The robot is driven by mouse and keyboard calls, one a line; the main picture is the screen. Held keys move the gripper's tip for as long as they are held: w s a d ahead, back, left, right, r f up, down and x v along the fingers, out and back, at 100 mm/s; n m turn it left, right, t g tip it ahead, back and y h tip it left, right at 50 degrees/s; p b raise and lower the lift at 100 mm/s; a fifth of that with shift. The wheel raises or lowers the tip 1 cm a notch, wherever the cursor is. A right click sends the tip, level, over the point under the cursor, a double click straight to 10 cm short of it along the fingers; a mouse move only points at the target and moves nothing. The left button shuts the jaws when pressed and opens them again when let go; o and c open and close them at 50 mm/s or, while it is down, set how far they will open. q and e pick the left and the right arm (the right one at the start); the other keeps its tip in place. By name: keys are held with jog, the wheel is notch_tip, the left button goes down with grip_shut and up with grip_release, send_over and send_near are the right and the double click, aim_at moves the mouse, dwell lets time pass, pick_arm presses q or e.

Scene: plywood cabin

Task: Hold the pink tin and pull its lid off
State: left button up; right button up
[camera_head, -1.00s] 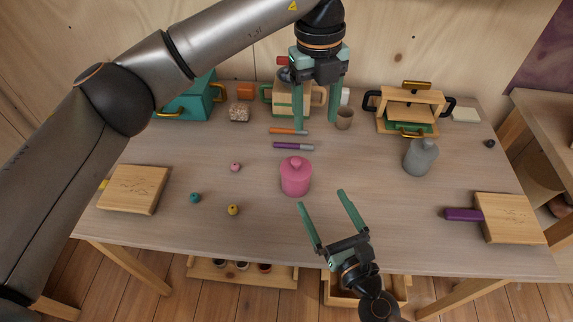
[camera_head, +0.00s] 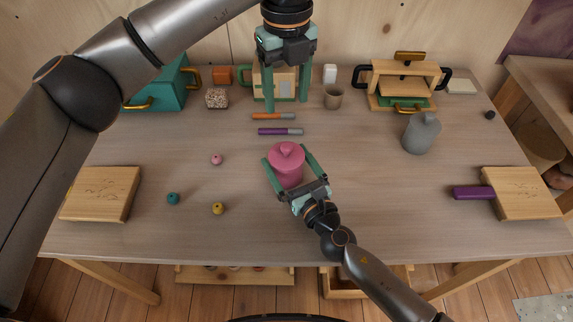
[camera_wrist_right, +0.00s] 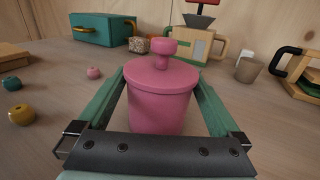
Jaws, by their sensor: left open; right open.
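The pink tin (camera_head: 287,174) stands upright near the middle of the table, with its knobbed lid (camera_head: 287,152) on top. It also shows in the right wrist view (camera_wrist_right: 160,112), with the lid (camera_wrist_right: 161,76) seated on it. My right gripper (camera_head: 289,161) is open, its two green fingers low on either side of the tin's body. In the wrist view the fingers flank the tin, and I cannot tell whether they touch it. My left gripper (camera_head: 287,106) is open and empty, raised behind the tin with its fingers pointing down.
Orange and purple markers (camera_head: 280,131) lie behind the tin. A grey jar (camera_head: 421,134) stands to the right and a beige cup (camera_head: 333,97) behind. Wooden boards (camera_head: 101,192) lie at both sides. Small beads (camera_head: 218,208) lie to the left. The table right of the tin is mostly clear.

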aim_at(280, 151)
jog(key=shift+x, duration=1.75)
jog(key=shift+s, duration=0.1)
grip_shut()
